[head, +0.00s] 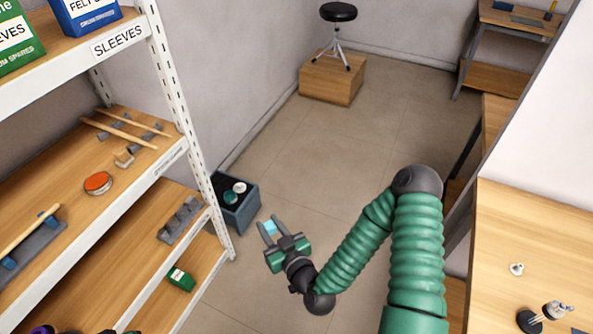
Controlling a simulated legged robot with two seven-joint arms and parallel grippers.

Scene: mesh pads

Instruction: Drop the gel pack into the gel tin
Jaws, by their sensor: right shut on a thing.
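My right gripper (269,225) is at the middle of the head view, its arm coming in from the lower right. It is shut on a small light blue piece, the gel pack (270,228), held between its fingers. The gripper is just right of a dark blue-grey open bin (245,214). A white round thing (239,187) and a green round thing (230,197) show in the bin. A round orange-topped tin (98,183) sits on the middle shelf at left. No readable label shows which container is the gel tin. My left gripper is not in view.
A shelf rack with a white upright (190,120) stands at left, close to the bin. A green box (180,279) lies on a low shelf. A wooden bench (520,245) is at right. The floor (330,150) beyond the gripper is clear up to a wooden box (333,81) with a stool.

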